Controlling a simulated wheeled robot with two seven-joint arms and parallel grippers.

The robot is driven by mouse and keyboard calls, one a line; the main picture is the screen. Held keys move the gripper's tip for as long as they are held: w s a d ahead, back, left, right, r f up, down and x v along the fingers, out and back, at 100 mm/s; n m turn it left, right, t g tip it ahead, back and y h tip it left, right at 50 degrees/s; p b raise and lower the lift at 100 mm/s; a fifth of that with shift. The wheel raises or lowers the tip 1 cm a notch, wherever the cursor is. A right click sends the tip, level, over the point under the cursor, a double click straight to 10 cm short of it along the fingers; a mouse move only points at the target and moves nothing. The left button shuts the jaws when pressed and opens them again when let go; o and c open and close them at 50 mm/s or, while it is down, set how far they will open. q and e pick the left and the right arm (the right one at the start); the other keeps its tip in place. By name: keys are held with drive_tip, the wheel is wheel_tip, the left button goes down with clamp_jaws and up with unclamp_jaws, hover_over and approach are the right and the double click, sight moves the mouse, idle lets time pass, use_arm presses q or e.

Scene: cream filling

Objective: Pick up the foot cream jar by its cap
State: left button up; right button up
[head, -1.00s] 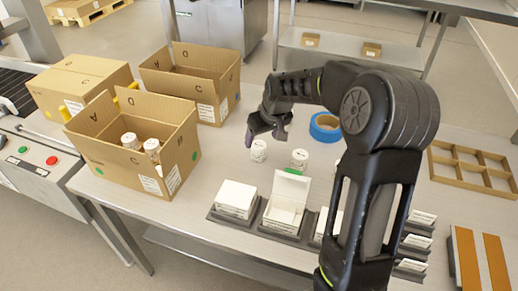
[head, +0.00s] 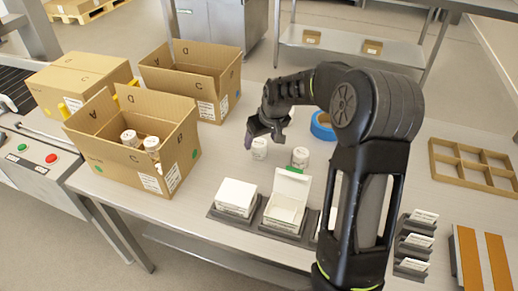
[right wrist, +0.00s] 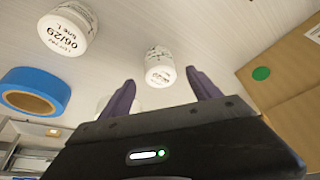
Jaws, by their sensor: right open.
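A small white jar (head: 259,149) with printed labels stands on the steel table. My right gripper (head: 264,138) is open just above and behind it. In the right wrist view the same jar (right wrist: 160,68) shows beyond the gap between my purple fingertips (right wrist: 163,82), and it looks apart from them. A second white jar (head: 300,157) stands to its right; it shows larger at the upper left of the right wrist view (right wrist: 68,30), with "06/29" on it. I cannot read which one is foot cream. My left gripper is out of view.
A blue tape roll (head: 322,126) lies behind the second jar. An open carton (head: 115,155) with jars stands at left, another open carton (head: 183,80) behind it. White boxes in dark holders (head: 222,218) line the front. A wooden divider tray (head: 470,170) lies at right.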

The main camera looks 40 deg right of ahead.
sight(259, 144)
drive_tip(key=p+x, duration=0.1)
drive_tip(key=x, duration=0.4)
drive_tip(key=shift+f, duration=0.15)
idle(0.4)
clamp_jaws()
idle(0.6)
wheel_tip(259, 144, up, 10)
drive_tip(key=shift+r+b, duration=0.1)
drive_tip(key=shift+b, duration=0.3)
idle(0.6)
